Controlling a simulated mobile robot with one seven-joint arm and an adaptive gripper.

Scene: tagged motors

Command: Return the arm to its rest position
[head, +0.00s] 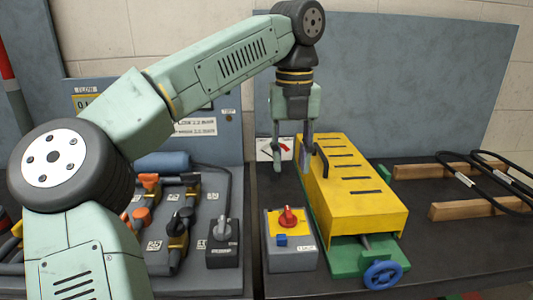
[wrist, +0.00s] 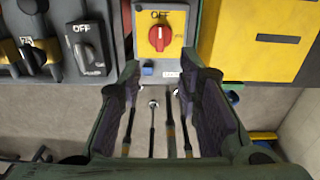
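My arm reaches up and across the head view, from the lower left to a wrist at the top centre. My gripper (head: 293,164) points down beside the left side of the yellow slotted cover, with its two fingers apart. In the wrist view my gripper (wrist: 160,78) also shows spread fingers, with nothing held between them. A control box with a red knob (head: 288,217) stands in front of the gripper in the head view. Its red knob (wrist: 159,38), marked OFF, shows beyond the fingertips in the wrist view.
The yellow cover (head: 350,190) sits on a green base with a blue handwheel (head: 383,275). A switch panel (head: 190,225) with several tagged switches and cables is at left. Wooden blocks (head: 480,207) with black loops lie at right. A grey board (head: 430,80) stands behind.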

